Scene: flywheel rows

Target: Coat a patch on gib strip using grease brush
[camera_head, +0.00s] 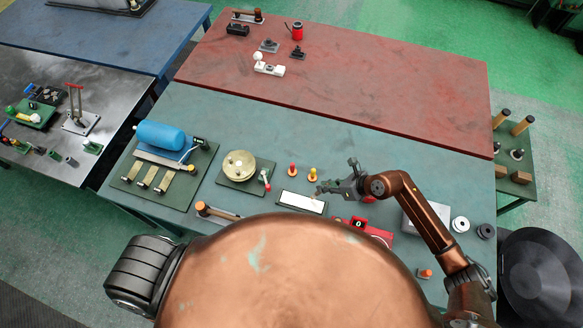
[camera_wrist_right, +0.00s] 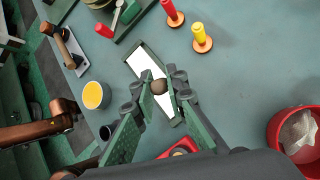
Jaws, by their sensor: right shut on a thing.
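The gib strip appears to be the long white strip (camera_head: 302,202) in a dark frame on the green-grey table; it also shows in the wrist view (camera_wrist_right: 146,60). My right gripper (camera_head: 328,188) is above the strip's right end. In the wrist view the right gripper (camera_wrist_right: 160,90) is shut on a small item with a brown rounded end (camera_wrist_right: 159,86), likely the grease brush handle. Its bristles are hidden, so I cannot tell whether they touch the strip. My left gripper is not in view.
Red (camera_head: 292,169) and yellow (camera_head: 313,174) pegs stand just behind the strip. A brass disc (camera_head: 239,165) on a green board is to the left. In the wrist view, a yellow-topped cup (camera_wrist_right: 95,95) and a red bin (camera_wrist_right: 297,140) flank the gripper.

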